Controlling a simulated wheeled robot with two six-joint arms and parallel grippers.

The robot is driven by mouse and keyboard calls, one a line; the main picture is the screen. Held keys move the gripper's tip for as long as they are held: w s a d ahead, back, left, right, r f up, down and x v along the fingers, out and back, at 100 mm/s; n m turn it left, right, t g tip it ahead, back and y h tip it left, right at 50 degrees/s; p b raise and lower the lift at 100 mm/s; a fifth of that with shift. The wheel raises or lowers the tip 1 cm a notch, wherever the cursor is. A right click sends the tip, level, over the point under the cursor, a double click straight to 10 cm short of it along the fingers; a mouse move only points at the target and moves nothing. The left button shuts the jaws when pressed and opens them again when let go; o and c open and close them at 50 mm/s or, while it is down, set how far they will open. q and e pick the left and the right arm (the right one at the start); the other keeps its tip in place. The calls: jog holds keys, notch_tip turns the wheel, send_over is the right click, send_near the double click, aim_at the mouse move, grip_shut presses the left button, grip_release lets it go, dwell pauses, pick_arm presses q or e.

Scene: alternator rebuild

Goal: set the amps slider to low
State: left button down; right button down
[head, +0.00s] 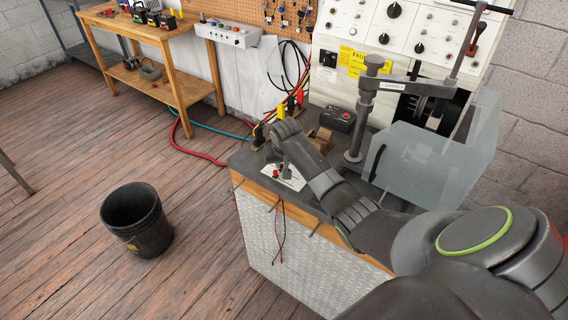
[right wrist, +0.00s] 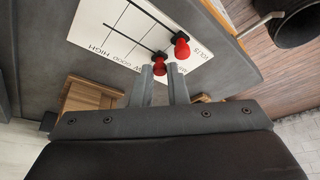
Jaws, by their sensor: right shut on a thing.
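A white slider panel (right wrist: 110,30) lies on the grey bench top. It has two dark slots, each with a red knob, and LOW, GOOD and HIGH lettering. My right gripper (right wrist: 159,75) is shut on the nearer red knob (right wrist: 159,66), at the LOW end of its slot. In the head view my right gripper (head: 281,166) reaches down over the panel (head: 296,182). My left gripper is not in view.
A wooden block (head: 321,137) and a dark box with a red button (head: 339,118) stand behind my right arm. A clear guard (head: 430,160) and a clamp post (head: 364,110) are right of it. Cables hang at the bench front. A black bucket (head: 135,218) stands on open floor.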

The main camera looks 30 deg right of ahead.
jog(key=c, duration=1.4)
grip_release()
jog(key=shift+w+a, duration=0.15)
jog(key=shift+w, duration=0.1)
jog(key=shift+s+r, duration=0.1)
jog(key=b+v, duration=0.1)
jog(key=v, duration=1.6)
jog(key=shift+s, duration=0.1)
